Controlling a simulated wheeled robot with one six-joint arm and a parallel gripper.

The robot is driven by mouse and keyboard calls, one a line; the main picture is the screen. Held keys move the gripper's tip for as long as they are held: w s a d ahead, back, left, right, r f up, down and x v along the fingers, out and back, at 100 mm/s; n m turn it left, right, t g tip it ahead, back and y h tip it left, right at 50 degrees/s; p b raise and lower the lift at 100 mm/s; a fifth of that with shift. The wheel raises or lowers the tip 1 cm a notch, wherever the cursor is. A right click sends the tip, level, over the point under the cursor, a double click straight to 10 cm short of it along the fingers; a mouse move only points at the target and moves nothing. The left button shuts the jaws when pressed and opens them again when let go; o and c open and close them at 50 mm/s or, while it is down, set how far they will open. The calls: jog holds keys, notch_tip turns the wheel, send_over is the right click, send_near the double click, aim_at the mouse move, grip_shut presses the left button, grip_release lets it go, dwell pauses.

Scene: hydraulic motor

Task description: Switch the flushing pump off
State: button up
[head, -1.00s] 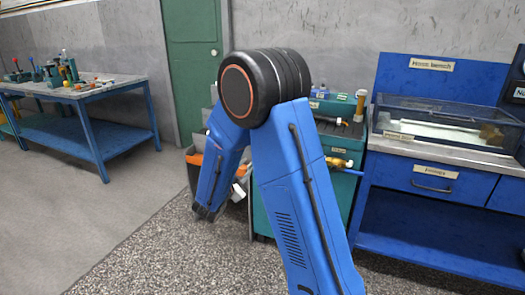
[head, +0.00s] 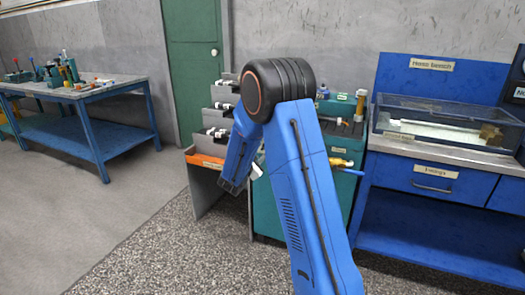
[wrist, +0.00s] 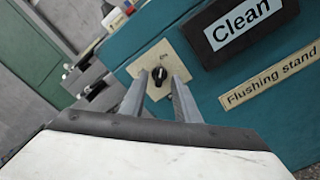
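A black rotary knob (wrist: 157,84) with a small pale mark sits on a beige plate (wrist: 150,62) on the teal flushing stand (wrist: 215,88). A small label, apparently "ON", is above the knob. My gripper (wrist: 159,79) is open, with one grey finger on each side of the knob in the wrist view. I see no clear contact, and the depth between fingertips and plate is hard to tell. In the head view the stand (head: 344,205) is partly behind my blue arm. The knob is hidden there, and the gripper fingers cannot be made out.
Grey shelves with bins (head: 215,118) stand left of the stand. A black "Clean" sign (wrist: 246,22) and a "Flushing stand" label (wrist: 270,83) are right of the knob. A blue bench (head: 440,215) stands at right. The left floor is clear.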

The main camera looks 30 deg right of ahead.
jog(key=shift+x, duration=1.15)
jog(key=shift+c, duration=0.6)
grip_shut()
jog(key=shift+n, duration=0.3)
jog(key=shift+w+a+n, duration=0.1)
jog(key=shift+n, duration=4.2)
jog(key=shift+w+a+n, duration=0.1)
jog(key=shift+n, duration=4.2)
